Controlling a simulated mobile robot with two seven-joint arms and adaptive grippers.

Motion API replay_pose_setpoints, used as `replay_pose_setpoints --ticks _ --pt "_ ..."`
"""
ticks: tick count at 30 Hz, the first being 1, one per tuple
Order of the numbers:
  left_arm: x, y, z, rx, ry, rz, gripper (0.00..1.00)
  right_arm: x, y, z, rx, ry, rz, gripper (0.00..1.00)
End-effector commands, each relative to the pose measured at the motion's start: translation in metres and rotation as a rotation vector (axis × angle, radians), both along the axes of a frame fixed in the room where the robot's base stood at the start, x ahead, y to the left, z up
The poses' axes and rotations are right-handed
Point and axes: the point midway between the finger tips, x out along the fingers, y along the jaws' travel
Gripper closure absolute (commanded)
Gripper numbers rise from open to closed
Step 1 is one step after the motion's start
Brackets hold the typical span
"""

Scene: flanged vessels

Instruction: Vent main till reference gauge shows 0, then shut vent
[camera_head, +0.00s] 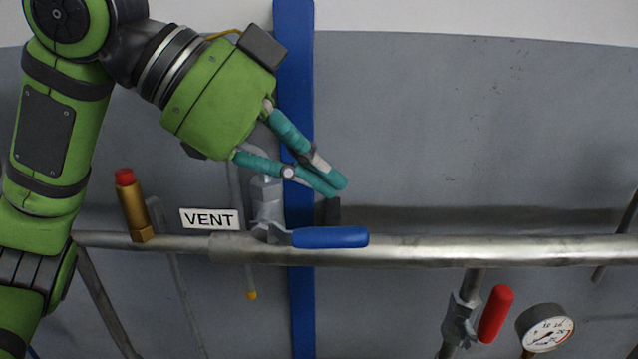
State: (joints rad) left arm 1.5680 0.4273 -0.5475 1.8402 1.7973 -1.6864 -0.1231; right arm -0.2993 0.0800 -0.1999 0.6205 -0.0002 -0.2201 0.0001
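The blue vent handle (330,237) lies level along the front of the main pipe (470,250), pointing right from the grey vent valve (267,198). The valve stands upright, so the handle is crosswise to it. A white VENT label (209,218) is just left of it. A round pressure gauge (548,332) stands at the lower right; its dial is small and its needle points to the lower left, the exact value unclear. My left gripper (335,187) is above the blue handle, apart from it, its teal fingertips together and nothing seen between them. My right gripper is out of view.
A valve with a red handle (495,314) hangs below the pipe, beside the gauge. A brass fitting with a red cap (130,200) stands on the pipe at left. A blue upright post (295,60) is behind my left gripper. The space above the pipe at right is clear.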

Motion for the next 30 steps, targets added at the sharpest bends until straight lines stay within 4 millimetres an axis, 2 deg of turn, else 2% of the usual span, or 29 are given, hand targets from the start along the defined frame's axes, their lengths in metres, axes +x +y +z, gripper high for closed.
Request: replay_pose_setpoints --ticks 3,9,21,27,30 --pt "0.004 0.001 -0.016 0.001 0.003 0.001 1.0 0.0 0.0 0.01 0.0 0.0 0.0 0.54" --pt "0.007 0.0 -0.033 0.0 0.001 0.002 1.0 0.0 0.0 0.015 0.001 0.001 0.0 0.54" --pt "0.008 -0.001 -0.038 0.0 -0.001 0.001 1.0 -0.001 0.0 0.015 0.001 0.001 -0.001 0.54" --pt "0.009 -0.004 -0.053 0.001 0.0 0.0 1.0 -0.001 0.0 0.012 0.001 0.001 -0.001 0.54" --pt "0.009 -0.004 -0.052 0.003 0.0 0.001 1.0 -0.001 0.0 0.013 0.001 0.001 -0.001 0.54"
